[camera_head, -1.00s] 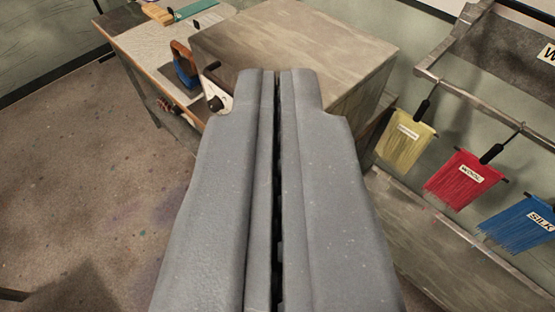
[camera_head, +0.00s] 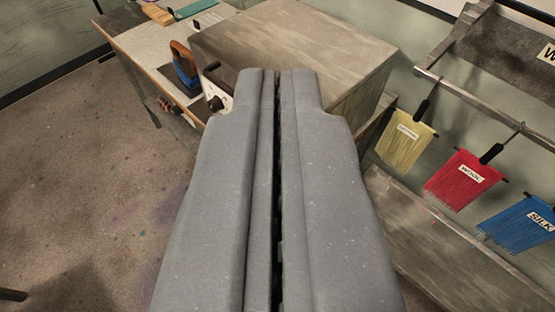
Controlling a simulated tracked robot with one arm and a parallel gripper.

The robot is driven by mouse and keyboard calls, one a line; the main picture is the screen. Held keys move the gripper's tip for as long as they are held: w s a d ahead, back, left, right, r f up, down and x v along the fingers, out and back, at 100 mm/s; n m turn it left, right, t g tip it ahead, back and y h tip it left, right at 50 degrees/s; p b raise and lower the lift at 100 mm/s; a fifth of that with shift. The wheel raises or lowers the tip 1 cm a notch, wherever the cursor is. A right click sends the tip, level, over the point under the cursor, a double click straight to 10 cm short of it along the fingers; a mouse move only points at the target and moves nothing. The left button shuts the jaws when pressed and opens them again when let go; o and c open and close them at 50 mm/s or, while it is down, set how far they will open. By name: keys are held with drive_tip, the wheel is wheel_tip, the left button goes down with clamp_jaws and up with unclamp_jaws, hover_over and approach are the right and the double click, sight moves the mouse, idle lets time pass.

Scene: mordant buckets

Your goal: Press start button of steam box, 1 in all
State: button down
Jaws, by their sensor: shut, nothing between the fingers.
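The steam box looks to be the large grey-brown box (camera_head: 300,45) at the top middle, standing at the right end of a table. A small part of its front shows left of my gripper, with a dark handle (camera_head: 212,70) and a white panel bearing a dark round knob (camera_head: 216,103). My gripper (camera_head: 277,72) is shut and empty, its fingers pointing up the picture over the box's near side. The fingers hide much of the box's near side. I cannot make out the start button, nor tell whether the fingers touch the box.
A blue iron with an orange handle (camera_head: 184,66) stands on the table (camera_head: 150,45), left of the box. At right, a rail (camera_head: 480,100) carries hanging yellow (camera_head: 404,140), red (camera_head: 462,180) and blue (camera_head: 520,222) yarn hanks. Open floor (camera_head: 90,180) lies at left.

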idle(0.5)
drive_tip(key=w+a+f+n+t+b, duration=0.1)
drive_tip(key=w+a+f+b, duration=0.3)
drive_tip(key=w+f, duration=0.65)
drive_tip(key=w+a+f+n+t+b, duration=0.15)
drive_tip(key=w+f+b, duration=0.5)
drive_tip(key=f, duration=0.75)
drive_tip(key=w+f+n+t+b, duration=0.1)
drive_tip(key=w+f+b, duration=0.2)
drive_tip(key=f, duration=1)
drive_tip(key=w+a+f+n+t+b, duration=0.1)
drive_tip(key=f+b, duration=0.3)
drive_tip(key=f, duration=0.9)
drive_tip(key=shift+w+n+t+h+b, duration=0.4)
drive_tip(key=shift+w+t, duration=0.35)
drive_tip(key=shift+w, duration=0.15)
drive_tip(key=shift+w+d+p, duration=1.5)
drive_tip(key=shift+w+d, duration=1.5)
drive_tip(key=shift+w, duration=0.15)
